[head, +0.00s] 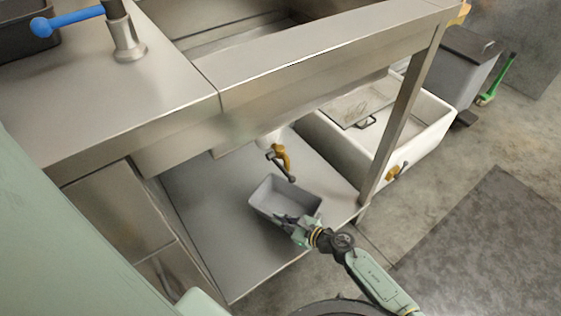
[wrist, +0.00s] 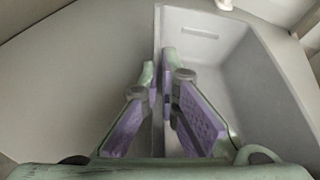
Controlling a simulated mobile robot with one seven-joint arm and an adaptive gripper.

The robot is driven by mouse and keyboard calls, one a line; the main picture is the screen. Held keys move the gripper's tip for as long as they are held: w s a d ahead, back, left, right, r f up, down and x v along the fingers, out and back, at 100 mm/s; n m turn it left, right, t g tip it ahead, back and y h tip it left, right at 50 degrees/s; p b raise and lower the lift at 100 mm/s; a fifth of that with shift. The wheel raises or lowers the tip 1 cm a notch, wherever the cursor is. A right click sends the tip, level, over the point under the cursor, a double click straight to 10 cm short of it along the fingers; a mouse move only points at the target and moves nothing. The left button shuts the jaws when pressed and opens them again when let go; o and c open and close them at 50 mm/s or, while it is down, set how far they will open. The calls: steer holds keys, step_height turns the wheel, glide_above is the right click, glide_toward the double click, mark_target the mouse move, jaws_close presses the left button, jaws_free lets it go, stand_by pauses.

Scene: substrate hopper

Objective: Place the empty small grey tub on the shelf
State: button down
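The small grey tub (head: 284,196) stands upright on the low steel shelf (head: 205,222) under the sink in the head view. Its inside looks empty. My gripper (head: 292,218) is at the tub's near wall. In the wrist view my gripper (wrist: 160,80) has its two purple-padded fingers nearly together, one on each side of the thin wall of the tub (wrist: 205,60). The tub's floor and far wall show to the right of the fingers. The exact contact at the fingertips is partly hidden by the fingers.
A yellow-handled drain valve (head: 281,158) hangs just above and behind the tub. A steel table leg (head: 405,115) stands to the right. A white basin (head: 425,130) with a lid is beyond it. Bare shelf lies left of the tub.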

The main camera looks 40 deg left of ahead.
steer(key=shift+f, duration=0.15)
steer(key=c, duration=1.8)
jaws_free()
steer(key=shift+r, duration=0.3)
steer(key=v, duration=1.2)
